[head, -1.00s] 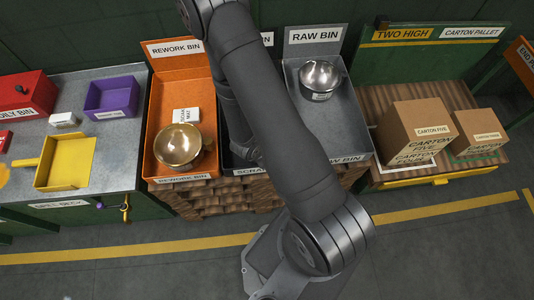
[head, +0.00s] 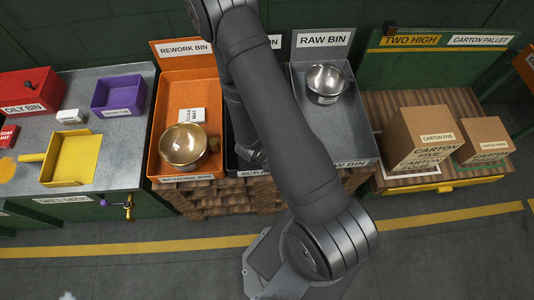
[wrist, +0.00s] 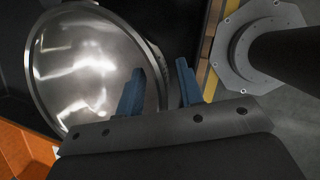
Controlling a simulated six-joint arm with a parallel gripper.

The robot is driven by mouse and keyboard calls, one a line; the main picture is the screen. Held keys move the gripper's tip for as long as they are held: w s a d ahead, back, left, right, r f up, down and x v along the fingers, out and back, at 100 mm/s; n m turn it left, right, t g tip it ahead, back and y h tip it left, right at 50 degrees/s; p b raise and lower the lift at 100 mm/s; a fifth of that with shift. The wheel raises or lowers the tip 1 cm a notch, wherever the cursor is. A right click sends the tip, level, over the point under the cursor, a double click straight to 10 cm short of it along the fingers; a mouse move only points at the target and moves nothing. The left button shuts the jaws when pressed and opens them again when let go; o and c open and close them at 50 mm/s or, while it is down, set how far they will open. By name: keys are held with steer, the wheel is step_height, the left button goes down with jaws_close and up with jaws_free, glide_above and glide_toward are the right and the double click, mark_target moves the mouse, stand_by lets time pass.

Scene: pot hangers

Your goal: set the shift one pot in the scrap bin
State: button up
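In the wrist view a shiny steel pot (wrist: 88,62) fills the left side, lying over dark black surroundings that look like the scrap bin. My gripper (wrist: 160,72) has two blue fingers spread apart at the pot's right rim. The left finger overlaps the inside of the pot and the right one is outside the rim. A gap shows between them; I cannot tell whether either touches. In the head view my arm hides the gripper, this pot and most of the scrap bin (head: 255,173). No shift label is readable on it.
The grey raw bin (head: 350,125) at right holds another steel pot (head: 326,82). Cartons (head: 425,138) stand on the pallet further right.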

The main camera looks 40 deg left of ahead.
steer(key=v, duration=1.2)
steer(key=shift+a+f, duration=0.1)
steer(key=shift+f, duration=0.15)
stand_by(0.3)
steer(key=shift+x, duration=6)
